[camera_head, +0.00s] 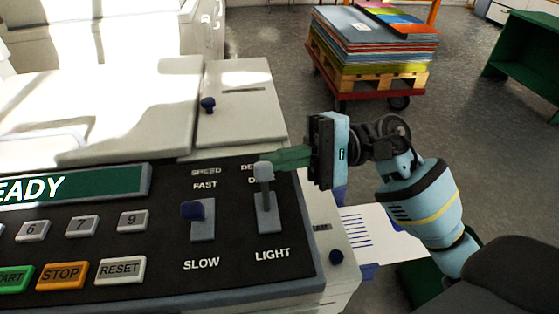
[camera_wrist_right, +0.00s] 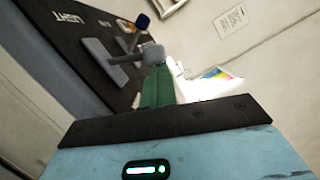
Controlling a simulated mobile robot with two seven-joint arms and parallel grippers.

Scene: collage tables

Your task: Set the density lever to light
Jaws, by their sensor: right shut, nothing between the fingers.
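The density lever (camera_head: 264,172) has a grey knob and stands at the upper end of its slot, away from the LIGHT label (camera_head: 272,254). The gripper hides part of the label above it. My right gripper (camera_head: 270,160) has green fingers, shut and empty, coming from the right with the tips at the lever's knob. In the right wrist view the finger tips (camera_wrist_right: 156,72) lie right by the grey knob (camera_wrist_right: 152,53); I cannot tell for sure whether they touch. My left gripper is not in view.
A speed lever (camera_head: 193,210) with a blue knob stands left of the density lever. Number keys, STOP (camera_head: 62,275) and RESET (camera_head: 120,270) buttons lie further left. A READY display (camera_head: 75,185) is above. A cart with stacked paper (camera_head: 370,50) stands behind on the floor.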

